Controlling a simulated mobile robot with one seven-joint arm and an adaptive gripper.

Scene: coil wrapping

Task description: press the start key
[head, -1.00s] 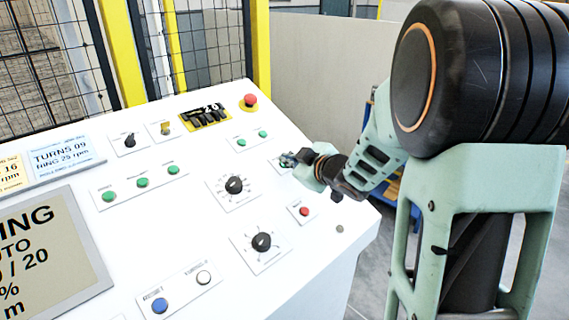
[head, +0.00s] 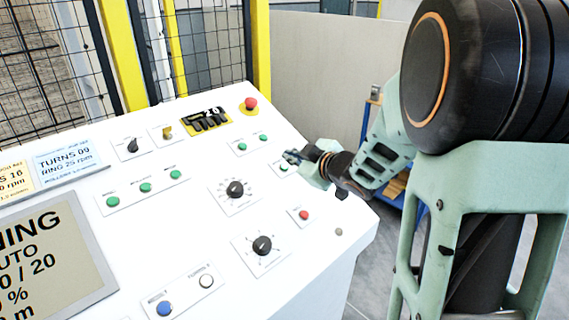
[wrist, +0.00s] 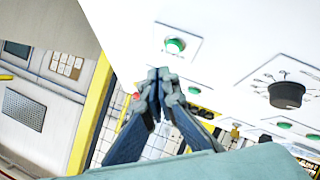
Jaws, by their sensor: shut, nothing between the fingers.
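A green button (wrist: 175,44) on a white plate shows in the wrist view, just beyond and a little right of my fingertips. I take it for the start key, but no label on it is readable. In the head view this green button (head: 284,167) sits near the right edge of the console, partly hidden by my gripper (head: 291,156). In the wrist view my gripper (wrist: 158,75) is shut and empty, its fingertips together. A gap shows in the picture between the tips and the button; whether they are above the panel by much is hard to tell.
The white console (head: 330,240) also carries a red button (head: 304,214), black dials (head: 235,188), a red mushroom button (head: 251,103) and several other green buttons. A mesh fence with yellow posts (head: 262,50) stands behind. The floor right of the console is partly visible.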

